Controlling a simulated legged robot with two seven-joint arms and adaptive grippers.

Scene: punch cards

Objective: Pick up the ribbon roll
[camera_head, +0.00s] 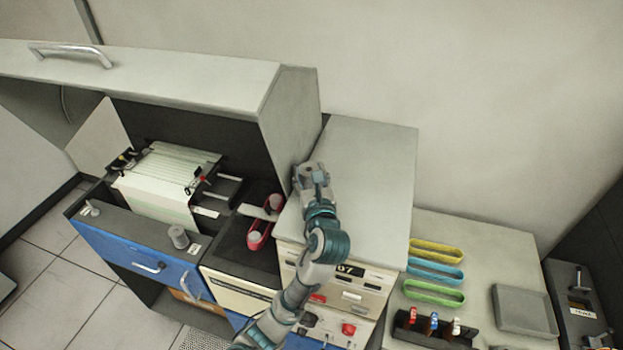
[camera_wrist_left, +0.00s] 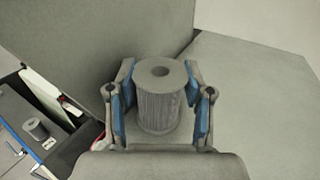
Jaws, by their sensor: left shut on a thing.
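My left gripper (camera_head: 311,174) is above the grey flat top of the cabinet, beside the open machine's side wall. In the left wrist view, my left gripper (camera_wrist_left: 161,108) is shut on a grey ribbed ribbon roll (camera_wrist_left: 160,98), with a blue-padded finger on each side. The roll has a round hole in its top. In the head view the held roll is hard to make out. A second grey roll (camera_head: 178,237) stands on the machine's front ledge; it also shows in the left wrist view (camera_wrist_left: 36,128). My right gripper is in neither view.
The cabinet top (camera_head: 370,165) looks clear. The raised machine hood (camera_head: 180,75) and its side wall stand left of my gripper. A red looped piece (camera_head: 260,233) lies on the dark deck. Yellow (camera_head: 436,251), blue (camera_head: 435,271) and green (camera_head: 434,292) oval loops lie on the right counter.

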